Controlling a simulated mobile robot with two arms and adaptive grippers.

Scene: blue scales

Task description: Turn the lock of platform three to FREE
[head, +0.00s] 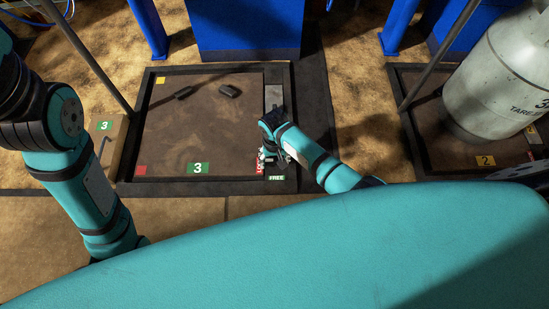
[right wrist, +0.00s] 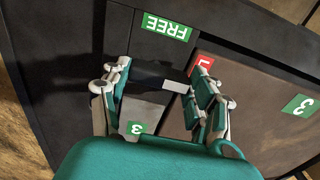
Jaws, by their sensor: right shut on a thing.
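Platform three (head: 215,130) is a brown plate in a dark frame with a green 3 label. Its lock is on the right edge, with a green FREE label (head: 276,178) at the front corner and a red label (head: 259,166), partly hidden, beside it. In the right wrist view, the FREE label (right wrist: 166,27) is at the top and the red label (right wrist: 205,62) to the right. My right gripper (right wrist: 160,92) is shut on the dark lock lever (right wrist: 150,82), whose white tip points toward the red label's side. The right gripper also shows in the head view (head: 268,153). My left gripper is out of view.
A dark rod-like piece and a small dark block (head: 229,91) lie on the plate. A tan panel (head: 104,150) with a green 3 is at its left. A large white cylinder (head: 500,80) stands on platform two at the right. Blue posts (head: 150,30) stand behind.

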